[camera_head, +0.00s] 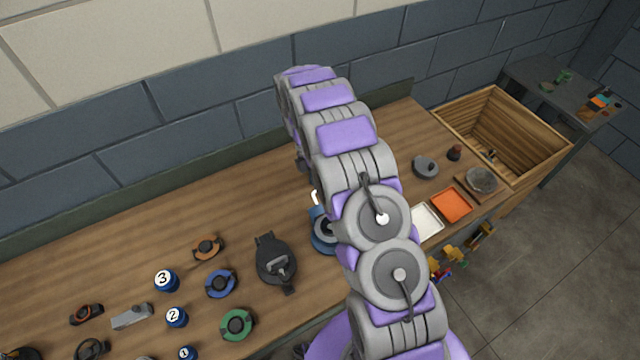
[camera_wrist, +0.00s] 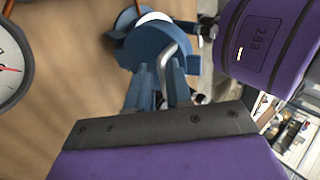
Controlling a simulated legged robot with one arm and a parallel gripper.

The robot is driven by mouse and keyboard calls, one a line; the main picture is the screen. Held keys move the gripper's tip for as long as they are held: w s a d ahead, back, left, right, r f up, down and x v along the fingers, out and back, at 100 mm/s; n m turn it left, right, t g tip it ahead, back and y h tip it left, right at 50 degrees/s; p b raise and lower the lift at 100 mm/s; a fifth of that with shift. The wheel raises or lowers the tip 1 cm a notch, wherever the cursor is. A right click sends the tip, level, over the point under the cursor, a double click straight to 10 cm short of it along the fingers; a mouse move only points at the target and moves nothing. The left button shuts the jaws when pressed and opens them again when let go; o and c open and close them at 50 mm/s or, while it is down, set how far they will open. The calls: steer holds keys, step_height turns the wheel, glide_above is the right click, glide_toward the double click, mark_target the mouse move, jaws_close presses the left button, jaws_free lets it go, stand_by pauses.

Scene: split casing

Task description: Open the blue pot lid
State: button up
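The blue pot (camera_head: 322,232) stands on the wooden bench, mostly hidden behind my arm in the head view. In the wrist view the blue lid (camera_wrist: 150,48) shows at the top centre, with a white round part beside it. A bent grey handle (camera_wrist: 172,52) reaches from the lid down towards my fingers. My gripper (camera_wrist: 162,72) has its two blue fingers on either side of the handle, close to it. I cannot tell whether they press on it. In the head view the gripper is hidden behind my arm.
A dark latched casing (camera_head: 276,262) lies left of the pot. Several numbered blue jars, including jar three (camera_head: 166,281), and ring-shaped parts lie further left. A white tray (camera_head: 427,222), an orange tray (camera_head: 452,204) and a wooden crate (camera_head: 541,128) are right. A gauge (camera_wrist: 8,65) is at the wrist view's left.

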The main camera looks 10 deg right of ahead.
steer(key=shift+o, duration=0.6)
steer(key=shift+w, duration=0.1)
steer(key=shift+o, duration=0.7)
steer(key=shift+r, duration=0.2)
steer(key=p+v, duration=0.5)
steer(key=v, duration=0.7)
steer(key=shift+c, duration=0.2)
